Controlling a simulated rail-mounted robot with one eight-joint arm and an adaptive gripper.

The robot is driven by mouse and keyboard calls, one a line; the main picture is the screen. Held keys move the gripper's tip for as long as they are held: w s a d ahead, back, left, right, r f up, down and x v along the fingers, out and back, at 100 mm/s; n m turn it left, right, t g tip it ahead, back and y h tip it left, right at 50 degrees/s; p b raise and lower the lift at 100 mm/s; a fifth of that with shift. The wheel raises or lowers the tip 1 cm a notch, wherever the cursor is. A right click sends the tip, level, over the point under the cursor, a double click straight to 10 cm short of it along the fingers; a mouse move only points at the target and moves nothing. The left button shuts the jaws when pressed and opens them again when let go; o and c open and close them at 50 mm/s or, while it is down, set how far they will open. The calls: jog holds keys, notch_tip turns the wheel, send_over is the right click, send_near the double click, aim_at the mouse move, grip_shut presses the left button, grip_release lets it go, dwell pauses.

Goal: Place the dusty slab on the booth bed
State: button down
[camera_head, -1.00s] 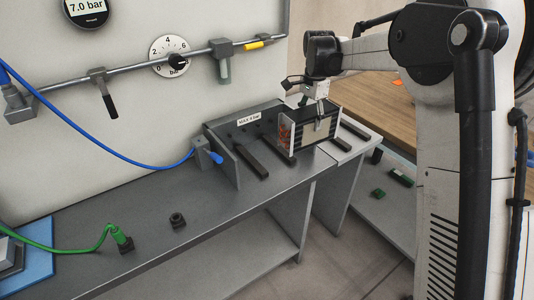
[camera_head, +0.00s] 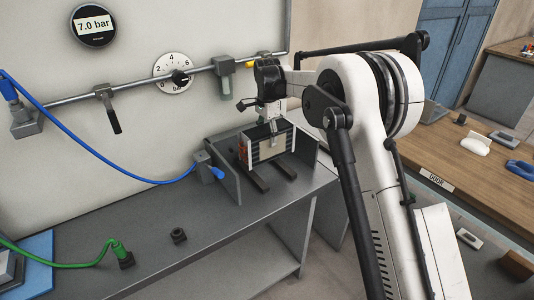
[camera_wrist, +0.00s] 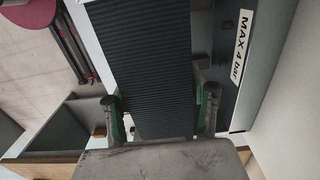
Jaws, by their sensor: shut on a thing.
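The dusty slab (camera_head: 270,149) is a dark ribbed block with a beige patch on its face and a reddish left end. It stands upright within the booth, above the booth bed's dark rails (camera_head: 285,170); I cannot tell if it touches them. My gripper (camera_head: 273,135) is shut on the slab from above. In the wrist view the ribbed slab (camera_wrist: 150,75) lies between the two green-padded fingers of my gripper (camera_wrist: 162,115).
The booth's left wall (camera_head: 225,172) stands close to the slab's left end. The "MAX 4 bar" label (camera_wrist: 242,45) shows in the wrist view. A blue hose (camera_head: 110,165) and a green hose (camera_head: 70,255) lie left.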

aim_at(267, 149)
jog(key=shift+f, duration=2.9)
jog(key=shift+f, duration=0.15)
jog(key=c, duration=0.7)
grip_release()
jog(key=shift+c, duration=0.2)
